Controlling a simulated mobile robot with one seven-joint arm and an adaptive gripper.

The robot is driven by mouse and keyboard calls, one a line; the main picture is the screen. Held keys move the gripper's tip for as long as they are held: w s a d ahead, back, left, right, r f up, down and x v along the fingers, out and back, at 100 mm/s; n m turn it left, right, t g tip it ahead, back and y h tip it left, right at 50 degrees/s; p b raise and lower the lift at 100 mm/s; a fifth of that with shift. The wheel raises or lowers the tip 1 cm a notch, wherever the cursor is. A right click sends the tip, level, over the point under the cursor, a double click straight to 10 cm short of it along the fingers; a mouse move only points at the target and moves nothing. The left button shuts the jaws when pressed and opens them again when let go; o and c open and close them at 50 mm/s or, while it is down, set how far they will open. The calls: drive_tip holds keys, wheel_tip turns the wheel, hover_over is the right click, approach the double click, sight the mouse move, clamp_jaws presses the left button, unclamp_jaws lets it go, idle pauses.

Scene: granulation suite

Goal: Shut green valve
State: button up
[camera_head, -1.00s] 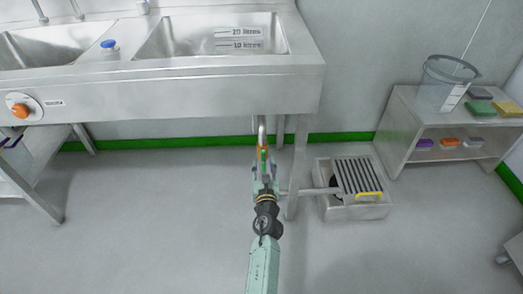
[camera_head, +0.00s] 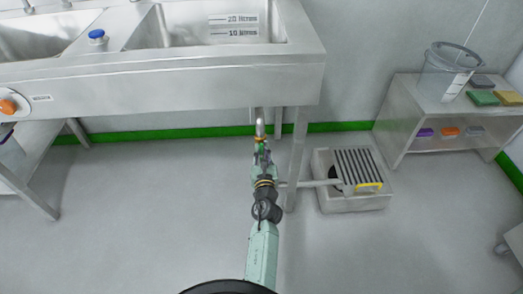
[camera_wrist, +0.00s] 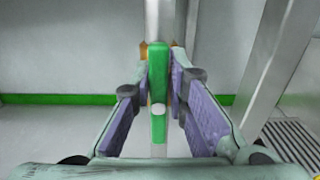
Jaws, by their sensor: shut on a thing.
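The green valve handle (camera_wrist: 158,85) is a long green lever with a pale round spot on its lower part. In the wrist view it stands upright in the picture, in line with the grey pipe (camera_wrist: 158,18) behind it. In the head view the valve (camera_head: 261,141) is small, on the pipe hanging under the sink. My gripper (camera_wrist: 163,76) is shut on the green handle, with a purple-padded finger on each side. In the head view my gripper (camera_head: 262,157) reaches up to the valve and partly hides it. An orange part (camera_wrist: 143,50) shows behind the handle.
The steel sink (camera_head: 190,85) overhangs the valve. A sink leg (camera_head: 297,160) stands close to the right of my gripper. A floor drain box (camera_head: 352,203) with a grate lies further right, near a shelf (camera_head: 400,130). The floor to the left is clear.

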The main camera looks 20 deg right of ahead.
drive_tip(key=shift+a, duration=0.1)
clamp_jaws()
drive_tip(key=shift+m, duration=0.3)
drive_tip(key=m+p, duration=0.2)
drive_tip(key=shift+d+r+m, duration=0.1)
drive_tip(key=shift+d+m, duration=0.1)
drive_tip(key=shift+m, duration=0.2)
drive_tip(key=shift+s+d+f+m+p, duration=0.1)
drive_tip(key=shift+d+f+m+p, duration=0.45)
drive_tip(key=shift+m, duration=1.85)
drive_tip(key=shift+w+a+f+m+p, duration=0.1)
drive_tip(key=shift+m+p, duration=1)
drive_tip(key=shift+m, duration=1.3)
drive_tip(key=shift+s+d+f+m+p, duration=0.1)
drive_tip(key=shift+d+f+m+p, duration=0.45)
drive_tip(key=shift+m, duration=1.85)
drive_tip(key=shift+a+r+p, duration=0.2)
drive_tip(key=shift+a+p, duration=0.05)
drive_tip(key=shift+p, duration=0.05)
